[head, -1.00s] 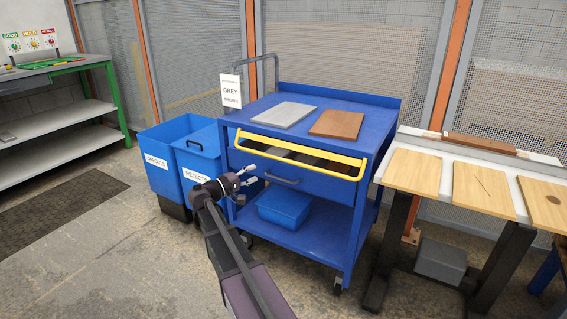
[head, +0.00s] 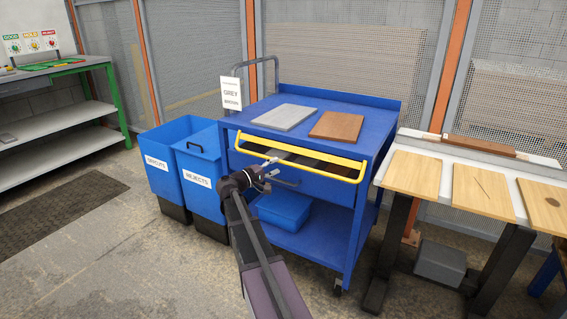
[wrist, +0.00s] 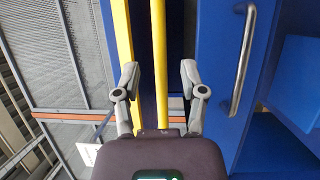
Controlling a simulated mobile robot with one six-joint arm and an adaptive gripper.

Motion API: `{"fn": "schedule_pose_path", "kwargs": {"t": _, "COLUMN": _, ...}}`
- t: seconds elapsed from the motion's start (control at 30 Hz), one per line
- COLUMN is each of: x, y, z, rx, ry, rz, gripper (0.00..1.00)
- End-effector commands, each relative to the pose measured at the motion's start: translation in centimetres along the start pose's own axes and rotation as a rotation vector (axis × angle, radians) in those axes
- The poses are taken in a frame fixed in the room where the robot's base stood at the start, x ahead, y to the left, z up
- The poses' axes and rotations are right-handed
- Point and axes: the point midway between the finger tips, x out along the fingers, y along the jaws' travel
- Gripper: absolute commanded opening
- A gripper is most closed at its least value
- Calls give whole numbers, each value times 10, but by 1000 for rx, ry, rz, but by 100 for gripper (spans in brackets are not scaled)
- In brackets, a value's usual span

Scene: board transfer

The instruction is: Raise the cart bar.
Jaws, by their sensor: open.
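The yellow cart bar (head: 310,168) runs across the front of the blue cart (head: 350,225), just below the yellow front edge of its top. My gripper (head: 271,168) is open at the bar's left half, in front of the cart. In the wrist view the bar (wrist: 160,50) runs between the two open fingers of my gripper (wrist: 158,80), with gaps on both sides. I cannot tell how deep the bar sits between the fingers.
A grey board (head: 285,117) and a brown board (head: 337,125) lie on the cart top. A drawer handle (wrist: 243,60) is right of the fingers in the wrist view. Blue bins (head: 195,165) stand left; a table with light boards (head: 483,188) stands right.

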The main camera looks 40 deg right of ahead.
Motion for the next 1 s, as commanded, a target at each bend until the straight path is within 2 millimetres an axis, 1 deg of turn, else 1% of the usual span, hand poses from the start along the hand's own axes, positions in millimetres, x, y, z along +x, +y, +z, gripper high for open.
{"fn": "schedule_pose_path", "kwargs": {"t": 0.03, "x": 9, "y": 0, "z": 0, "rx": 0, "ry": -2, "rz": 0, "gripper": 54}}
{"fn": "schedule_pose_path", "kwargs": {"t": 0.1, "x": 17, "y": 0, "z": -1, "rx": 0, "ry": -1, "rz": 0, "gripper": 54}}
{"fn": "schedule_pose_path", "kwargs": {"t": 0.3, "x": 36, "y": 0, "z": -1, "rx": 0, "ry": 1, "rz": 0, "gripper": 54}}
{"fn": "schedule_pose_path", "kwargs": {"t": 0.5, "x": 43, "y": 0, "z": 0, "rx": 0, "ry": 1, "rz": 0, "gripper": 54}}
{"fn": "schedule_pose_path", "kwargs": {"t": 0.77, "x": 43, "y": 0, "z": 0, "rx": 0, "ry": 2, "rz": 0, "gripper": 54}}
{"fn": "schedule_pose_path", "kwargs": {"t": 0.87, "x": 42, "y": 0, "z": -1, "rx": 0, "ry": 2, "rz": 0, "gripper": 27}}
{"fn": "schedule_pose_path", "kwargs": {"t": 0.9, "x": 42, "y": 0, "z": -1, "rx": 0, "ry": 2, "rz": 0, "gripper": 15}}
{"fn": "schedule_pose_path", "kwargs": {"t": 0.93, "x": 42, "y": 0, "z": -1, "rx": 0, "ry": 2, "rz": 0, "gripper": 6}}
{"fn": "schedule_pose_path", "kwargs": {"t": 0.97, "x": 42, "y": 0, "z": -1, "rx": 0, "ry": 2, "rz": 0, "gripper": 0}}
{"fn": "schedule_pose_path", "kwargs": {"t": 1.0, "x": 42, "y": 0, "z": -1, "rx": 0, "ry": 2, "rz": 0, "gripper": 0}}
